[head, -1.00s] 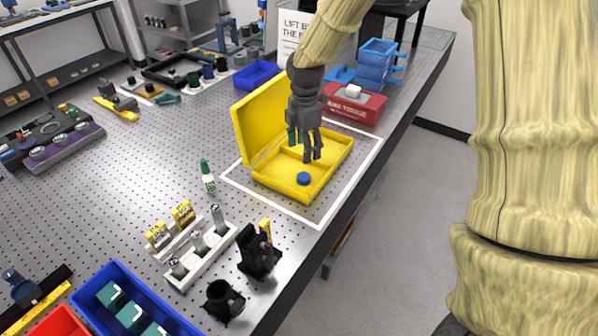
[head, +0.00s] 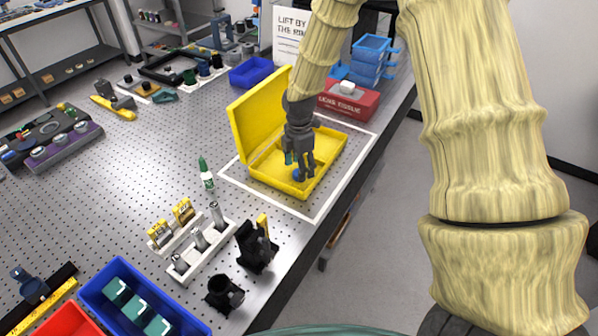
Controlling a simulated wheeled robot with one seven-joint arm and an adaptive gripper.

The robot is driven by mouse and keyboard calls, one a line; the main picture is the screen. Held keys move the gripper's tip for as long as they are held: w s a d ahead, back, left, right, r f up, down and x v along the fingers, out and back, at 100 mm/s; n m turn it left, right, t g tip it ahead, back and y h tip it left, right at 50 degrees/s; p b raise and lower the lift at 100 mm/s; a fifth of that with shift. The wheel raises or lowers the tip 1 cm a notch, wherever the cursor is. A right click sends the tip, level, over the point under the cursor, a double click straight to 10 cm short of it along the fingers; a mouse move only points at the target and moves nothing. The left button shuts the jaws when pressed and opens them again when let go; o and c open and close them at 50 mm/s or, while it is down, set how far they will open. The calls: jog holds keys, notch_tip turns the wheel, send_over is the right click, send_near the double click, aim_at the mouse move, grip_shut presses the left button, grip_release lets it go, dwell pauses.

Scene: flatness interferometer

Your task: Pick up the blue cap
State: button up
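The blue cap (head: 296,174) lies on the floor of the open yellow case (head: 270,186), in its front part. My gripper (head: 301,172) reaches down into the case right at the cap, and its fingers partly cover the cap. The fingers look spread on either side, but whether they touch the cap cannot be told. The case lid (head: 247,118) stands upright on the left side.
A white outline surrounds the case on the perforated metal table. A green-capped bottle (head: 205,172) stands left of it. A red box (head: 347,100) and blue bins (head: 370,60) are behind. A black mount (head: 256,248) stands in front, near the table's right edge.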

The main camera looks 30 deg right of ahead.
jog(key=shift+f, duration=0.95)
jog(key=c, duration=0.8)
jog(key=shift+r, duration=0.1)
